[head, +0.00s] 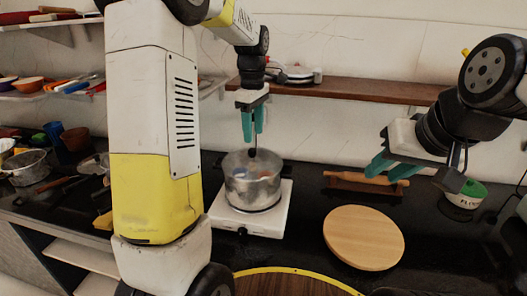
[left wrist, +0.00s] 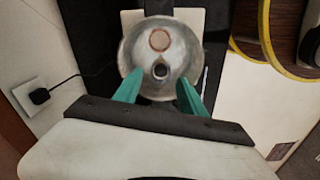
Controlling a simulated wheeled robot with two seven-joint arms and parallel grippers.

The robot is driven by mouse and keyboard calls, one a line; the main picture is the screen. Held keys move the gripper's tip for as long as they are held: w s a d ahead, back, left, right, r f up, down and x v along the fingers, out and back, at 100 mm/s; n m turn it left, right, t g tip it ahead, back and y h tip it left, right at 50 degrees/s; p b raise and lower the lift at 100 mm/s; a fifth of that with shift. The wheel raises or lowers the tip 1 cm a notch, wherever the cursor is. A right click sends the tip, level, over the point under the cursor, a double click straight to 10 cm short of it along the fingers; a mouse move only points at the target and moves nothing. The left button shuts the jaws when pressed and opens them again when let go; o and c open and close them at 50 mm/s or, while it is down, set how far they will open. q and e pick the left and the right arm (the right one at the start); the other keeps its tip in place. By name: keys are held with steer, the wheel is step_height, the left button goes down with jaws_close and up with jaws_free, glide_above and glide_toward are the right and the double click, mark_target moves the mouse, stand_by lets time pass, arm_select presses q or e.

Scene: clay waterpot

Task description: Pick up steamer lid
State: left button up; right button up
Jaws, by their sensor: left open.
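The steamer lid (head: 238,160) is a clear, domed lid with a dark knob (head: 252,153), resting on a silver pot (head: 252,188). In the left wrist view the lid (left wrist: 140,55) is seen from above, and its knob (left wrist: 160,71) shows between my fingers. My left gripper (head: 253,140) points straight down over the lid, with its green fingers apart and the tips close to the knob. In its wrist view the fingertips (left wrist: 159,82) stand on either side of the knob and hold nothing. My right gripper (head: 388,168) hangs over the counter at the right, open and empty.
The pot stands on a white stove (head: 221,216). A green-lidded pot (head: 466,194) stands far right. A brown shelf (head: 350,91) runs along the wall above.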

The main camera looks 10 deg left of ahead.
mark_target(252, 150)
arm_select(q)
steer(key=f, duration=0.6)
steer(key=shift+a+f, duration=0.15)
steer(key=shift+a, duration=0.05)
steer(key=shift+s, duration=0.1)
steer(key=shift+c, duration=0.5)
jaws_close()
